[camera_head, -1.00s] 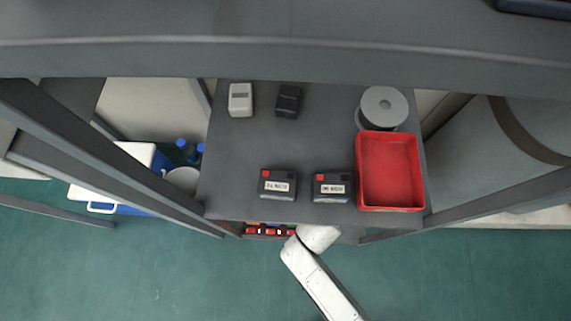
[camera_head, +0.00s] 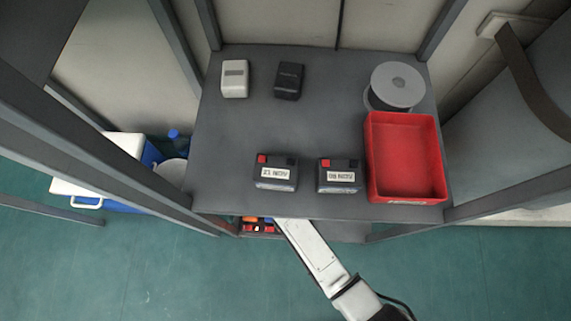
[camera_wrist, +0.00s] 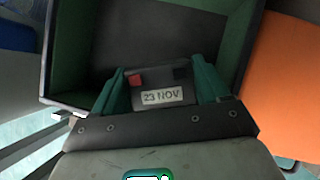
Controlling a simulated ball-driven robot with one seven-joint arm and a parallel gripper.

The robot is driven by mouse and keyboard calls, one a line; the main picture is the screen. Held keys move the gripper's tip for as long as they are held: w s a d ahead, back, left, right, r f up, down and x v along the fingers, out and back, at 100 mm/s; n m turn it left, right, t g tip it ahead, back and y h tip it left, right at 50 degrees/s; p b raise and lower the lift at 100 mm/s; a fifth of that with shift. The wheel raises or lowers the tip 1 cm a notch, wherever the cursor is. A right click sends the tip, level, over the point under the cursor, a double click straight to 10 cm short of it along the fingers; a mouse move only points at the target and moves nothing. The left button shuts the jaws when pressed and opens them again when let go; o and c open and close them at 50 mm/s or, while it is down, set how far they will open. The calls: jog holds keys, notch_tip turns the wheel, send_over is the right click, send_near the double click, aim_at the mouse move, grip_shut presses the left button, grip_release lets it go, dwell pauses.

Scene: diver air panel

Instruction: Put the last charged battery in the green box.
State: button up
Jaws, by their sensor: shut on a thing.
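In the wrist view my gripper (camera_wrist: 158,80) is shut on a dark battery (camera_wrist: 150,88) with a red terminal cap and a white label reading 23 NOV. One green finger stands on each side of it. The battery is over or within the green box (camera_wrist: 73,45), which has green walls and a dark floor. Whether the battery touches the floor cannot be told. In the head view my arm reaches under the shelf, and my gripper is hidden there.
The upper shelf (camera_head: 310,125) bears two labelled batteries, a left one (camera_head: 276,173) and a right one (camera_head: 339,176). It also holds a red bin (camera_head: 440,165), a grey spool (camera_head: 397,85), a white block (camera_head: 235,79) and a black block (camera_head: 289,81). Something orange (camera_wrist: 286,85) adjoins the green box.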

jog(key=shift+w+a+g+b, duration=0.15)
jog(key=shift+g+b, duration=0.25)
jog(key=shift+g, duration=0.4)
jog(key=shift+f+h+b, duration=0.3)
jog(key=shift+f+b, duration=0.55)
jog(key=shift+f, duration=0.55)
jog(key=o, duration=1.2)
jog(key=shift+f, duration=0.1)
jog(key=p+v, duration=0.5)
jog(key=v, duration=0.2)
jog(key=shift+r, duration=0.35)
